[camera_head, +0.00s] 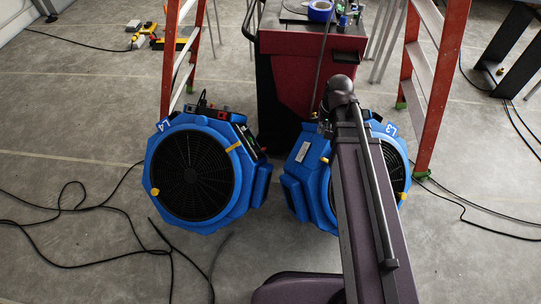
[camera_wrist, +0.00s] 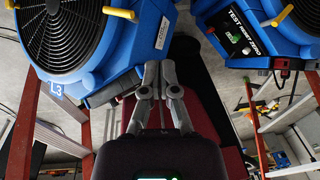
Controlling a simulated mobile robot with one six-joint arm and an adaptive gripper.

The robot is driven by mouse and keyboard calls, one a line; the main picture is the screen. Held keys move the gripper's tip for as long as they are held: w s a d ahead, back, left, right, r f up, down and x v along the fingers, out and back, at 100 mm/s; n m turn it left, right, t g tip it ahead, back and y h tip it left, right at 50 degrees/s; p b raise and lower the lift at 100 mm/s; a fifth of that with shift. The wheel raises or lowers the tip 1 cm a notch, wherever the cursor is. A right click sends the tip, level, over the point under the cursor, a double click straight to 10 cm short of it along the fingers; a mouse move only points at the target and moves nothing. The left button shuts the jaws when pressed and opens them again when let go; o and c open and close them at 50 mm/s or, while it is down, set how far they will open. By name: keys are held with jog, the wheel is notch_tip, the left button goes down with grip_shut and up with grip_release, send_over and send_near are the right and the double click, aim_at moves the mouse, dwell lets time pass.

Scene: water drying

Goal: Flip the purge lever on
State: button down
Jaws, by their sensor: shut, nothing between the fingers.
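Two blue drying fans stand on the floor, one marked L4 (camera_head: 242,183) and one marked L3 (camera_head: 297,196). L3 also shows at the top left of the wrist view (camera_wrist: 130,45), with a yellow clip (camera_wrist: 118,13). I cannot make out which part is the purge lever. A small panel with a green and a red part (camera_wrist: 125,97) sits on the edge of L3, beside my gripper. My gripper (camera_wrist: 158,65) is shut and empty, with its tips beside the L3 housing; contact cannot be told. In the head view my arm mostly hides the gripper.
A red and black cart (camera_head: 290,75) stands behind the fans. Orange ladders rise at left (camera_head: 170,60) and right (camera_head: 437,90). Black cables (camera_head: 75,207) lie on the grey floor. The second fan, with a TEST label (camera_wrist: 240,30), is at right in the wrist view.

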aim_at(263, 149)
jog(key=w+a+f+y+b, duration=0.1)
jog(key=w+a+f+b, duration=0.2)
jog(key=w+f+b, duration=0.2)
jog(key=w+a+f+m+t+y+b, duration=0.1)
jog(key=w+a+f+b, duration=0.3)
jog(key=f+b, duration=0.8)
jog(key=w+a+f+b, duration=0.4)
jog(key=w+f+b, duration=0.2)
jog(key=f+b, duration=0.3)
jog(key=shift+w+a+t+y, duration=0.25)
jog(key=shift+t+y, duration=0.15)
jog(key=shift+f, duration=0.15)
jog(key=w+a+f+b, duration=0.2)
jog(key=a+f+b, duration=0.5)
jog(key=f+b, duration=0.2)
jog(key=shift+w+f, duration=0.15)
jog(key=shift+w, duration=0.1)
jog(key=shift+a, duration=0.1)
